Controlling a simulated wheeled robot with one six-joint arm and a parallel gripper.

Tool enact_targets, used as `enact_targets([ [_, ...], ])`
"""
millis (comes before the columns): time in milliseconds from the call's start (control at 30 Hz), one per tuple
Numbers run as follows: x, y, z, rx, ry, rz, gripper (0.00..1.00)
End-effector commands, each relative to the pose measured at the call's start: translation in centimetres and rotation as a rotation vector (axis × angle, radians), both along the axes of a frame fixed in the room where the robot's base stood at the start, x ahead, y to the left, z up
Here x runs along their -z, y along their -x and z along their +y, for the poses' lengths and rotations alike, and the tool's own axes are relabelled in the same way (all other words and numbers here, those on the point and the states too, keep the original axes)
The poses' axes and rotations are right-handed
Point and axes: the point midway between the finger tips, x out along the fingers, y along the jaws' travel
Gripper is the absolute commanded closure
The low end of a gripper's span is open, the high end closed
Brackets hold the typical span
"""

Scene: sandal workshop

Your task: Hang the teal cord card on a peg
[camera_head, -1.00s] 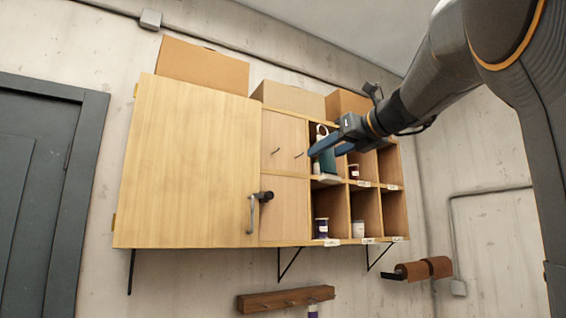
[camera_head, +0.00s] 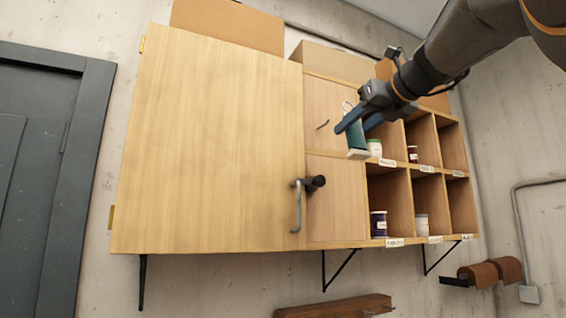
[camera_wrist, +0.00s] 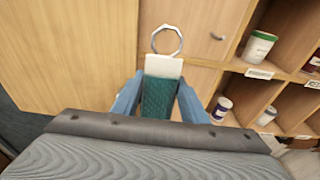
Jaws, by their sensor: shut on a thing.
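My gripper (camera_head: 360,122) is shut on the teal cord card (camera_wrist: 158,97), in front of the cabinet's small doors. In the wrist view the card is a white-ended piece wound with teal cord, between the two blue fingers, with a metal ring at its far end. In the head view the card (camera_head: 357,141) hangs between the fingers, apart from the cabinet front. A wooden peg rail (camera_head: 335,307) is on the wall below the cabinet, cut off by the lower picture edge; its pegs barely show.
The wall cabinet (camera_head: 205,140) has a large door with a handle (camera_head: 298,207) sticking out. Open cubbies at its right hold several jars, including a dark one (camera_head: 378,224). Brown rolls (camera_head: 482,275) hang at lower right. Black brackets stick out below the cabinet.

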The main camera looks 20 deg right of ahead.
Motion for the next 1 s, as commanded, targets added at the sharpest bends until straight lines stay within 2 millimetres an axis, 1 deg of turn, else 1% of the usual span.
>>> enact_targets([
  [267,0.0,-0.7,0.3,-0.005,0.000,0.001,0.87],
  [1000,0.3,-4.6,0.9,-0.002,0.000,0.001,0.87],
])
